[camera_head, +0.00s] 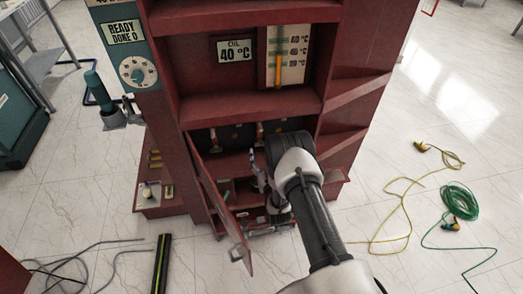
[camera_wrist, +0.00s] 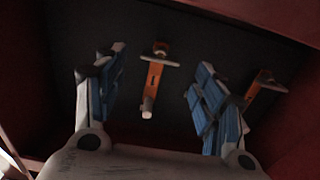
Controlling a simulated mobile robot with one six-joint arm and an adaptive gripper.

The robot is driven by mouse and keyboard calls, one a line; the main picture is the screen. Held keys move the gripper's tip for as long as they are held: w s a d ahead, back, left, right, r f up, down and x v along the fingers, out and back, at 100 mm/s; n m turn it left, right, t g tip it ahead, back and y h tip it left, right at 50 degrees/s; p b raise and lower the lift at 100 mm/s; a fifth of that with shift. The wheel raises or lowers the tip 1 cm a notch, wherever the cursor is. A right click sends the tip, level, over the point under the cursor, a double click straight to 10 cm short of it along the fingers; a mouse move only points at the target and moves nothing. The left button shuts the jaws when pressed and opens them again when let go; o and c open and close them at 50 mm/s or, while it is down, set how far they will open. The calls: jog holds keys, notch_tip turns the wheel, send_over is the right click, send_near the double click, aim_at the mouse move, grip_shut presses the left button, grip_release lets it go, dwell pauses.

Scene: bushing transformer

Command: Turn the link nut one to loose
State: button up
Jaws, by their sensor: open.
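In the wrist view, an orange link (camera_wrist: 154,76) on a dark panel carries a light cross-piece with a nut-like knob (camera_wrist: 160,48) at its top and a pale stud (camera_wrist: 148,106) at its lower end. My gripper (camera_wrist: 158,80) is open, with one blue-padded finger on each side of this link and apart from it. A second orange link (camera_wrist: 260,87) sits to the right, outside the right finger. I cannot tell which fastener is link nut one. In the head view, my gripper (camera_head: 259,168) reaches into the red cabinet's lower compartment, partly hidden by my arm.
The red cabinet (camera_head: 250,105) has a shelf above the compartment and an open door (camera_head: 222,205) to the left of my arm. Dark red walls close in around the gripper in the wrist view. Yellow and green cables (camera_head: 459,203) lie on the floor at right.

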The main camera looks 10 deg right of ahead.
aim_at(261, 143)
jog(key=shift+w+b, duration=0.55)
jog(key=shift+w, duration=1.75)
jog(key=c, duration=1.1)
jog(key=shift+o, duration=0.2)
